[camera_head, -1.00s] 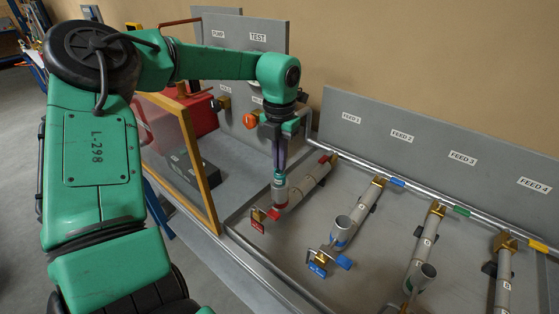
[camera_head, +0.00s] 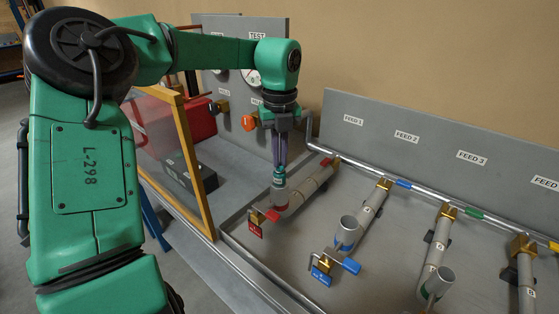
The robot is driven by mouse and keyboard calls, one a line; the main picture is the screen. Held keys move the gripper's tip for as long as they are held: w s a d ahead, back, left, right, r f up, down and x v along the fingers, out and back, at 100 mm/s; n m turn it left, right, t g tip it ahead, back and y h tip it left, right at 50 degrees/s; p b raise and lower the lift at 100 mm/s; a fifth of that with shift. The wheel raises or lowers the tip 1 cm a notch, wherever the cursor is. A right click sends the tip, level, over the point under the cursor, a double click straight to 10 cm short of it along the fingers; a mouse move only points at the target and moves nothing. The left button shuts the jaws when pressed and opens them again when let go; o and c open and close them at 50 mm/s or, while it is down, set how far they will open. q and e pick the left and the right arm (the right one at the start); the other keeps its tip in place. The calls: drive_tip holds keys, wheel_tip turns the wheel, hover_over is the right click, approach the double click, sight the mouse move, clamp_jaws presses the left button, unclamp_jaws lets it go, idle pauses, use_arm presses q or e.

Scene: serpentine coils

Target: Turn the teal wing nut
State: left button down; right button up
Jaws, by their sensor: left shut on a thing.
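The teal wing nut (camera_head: 278,174) sits at the top of the short upright grey pipe end (camera_head: 279,191) of the coil under FEED 1. My left gripper (camera_head: 279,165) reaches down from above, its fingers pointing straight down, and is shut on the wing nut. The fingers hide much of the nut, so I cannot tell which way its wings point. My right gripper is not in view.
Red tags and a brass padlock (camera_head: 256,217) are beside the held pipe end. Another coil with an open upright end (camera_head: 349,224) and a blue lever (camera_head: 351,266) stands to the right. A wood-framed clear panel (camera_head: 196,165) stands left. An orange knob (camera_head: 249,122) is behind.

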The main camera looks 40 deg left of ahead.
use_arm(q)
drive_tip(key=n, duration=0.1)
drive_tip(key=n+b, duration=0.1)
drive_tip(key=n, duration=0.2)
drive_tip(key=shift+s+f+n, duration=0.15)
drive_tip(key=shift+f+n, duration=0.1)
drive_tip(key=shift+n, duration=0.15)
idle(0.4)
drive_tip(key=c, duration=1)
unclamp_jaws()
drive_tip(key=shift+d+f, duration=0.1)
